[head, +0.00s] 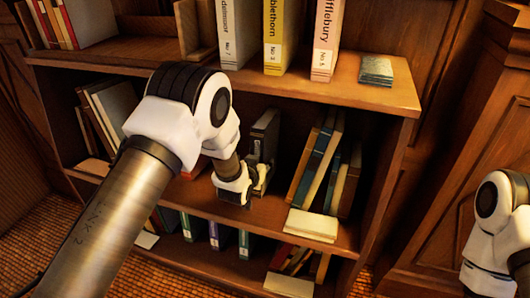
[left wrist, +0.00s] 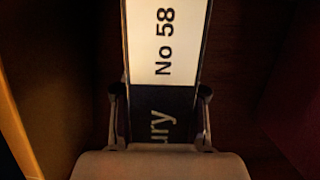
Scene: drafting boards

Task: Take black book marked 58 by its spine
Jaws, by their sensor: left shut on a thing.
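The black book (head: 265,130) stands upright on the middle shelf of the bookcase in the head view. In the left wrist view, the black book (left wrist: 160,101) shows a white label reading "No 58" and part of a word ending "ury" on its spine. My left gripper (head: 257,181) is at the lower part of that spine, with a finger on each side, shut on the book. The left wrist view shows the gripper's fingers (left wrist: 160,115) touching both sides of the spine. My right arm shows at the right edge of the head view; its fingertips are out of the picture.
Leaning books (head: 318,165) stand right of the black book, with a pale book (head: 311,225) lying before them. The top shelf (head: 330,88) overhangs the middle one and bears labelled volumes and a small stack (head: 376,70). The middle shelf (head: 200,195) has bare room around my left gripper.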

